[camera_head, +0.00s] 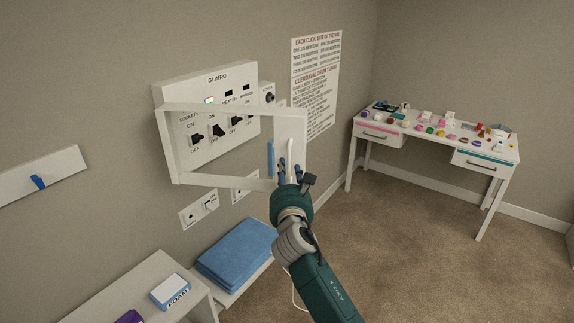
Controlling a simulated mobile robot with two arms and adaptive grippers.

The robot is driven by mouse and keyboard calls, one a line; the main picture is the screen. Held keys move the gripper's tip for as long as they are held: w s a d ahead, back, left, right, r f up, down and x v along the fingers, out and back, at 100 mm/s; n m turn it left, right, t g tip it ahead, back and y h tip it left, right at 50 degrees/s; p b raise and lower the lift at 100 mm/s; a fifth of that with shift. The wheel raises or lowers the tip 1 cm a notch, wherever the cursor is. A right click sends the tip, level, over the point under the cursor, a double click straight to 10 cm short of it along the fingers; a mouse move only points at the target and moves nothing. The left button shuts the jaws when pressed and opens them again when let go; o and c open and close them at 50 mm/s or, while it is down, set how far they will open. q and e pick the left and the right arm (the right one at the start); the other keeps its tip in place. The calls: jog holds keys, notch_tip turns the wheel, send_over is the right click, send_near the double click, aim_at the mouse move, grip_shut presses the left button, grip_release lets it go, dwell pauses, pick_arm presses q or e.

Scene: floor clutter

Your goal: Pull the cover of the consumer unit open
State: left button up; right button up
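The consumer unit (206,72) is a white box on the left wall, with a row of black switches and a small lit red indicator. Its cover (167,147), a white frame with a clear middle, stands out from the box, swung at least partly open. A pale upright bar (290,148) and a blue strip (270,158) show at the cover's right side. My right gripper (289,170) is at that side, with its fingers around or just in front of the bar. I cannot tell whether they grip it. My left gripper is not in view.
A printed notice (315,85) hangs right of the unit. Wall sockets (198,208) are below it. Folded blue cloth (236,252) and a white bench (135,285) stand lower left. A cluttered white desk (400,138) stands far right. Carpet (410,250) is clear between.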

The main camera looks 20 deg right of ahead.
jog(key=shift+x, duration=1.45)
grip_shut()
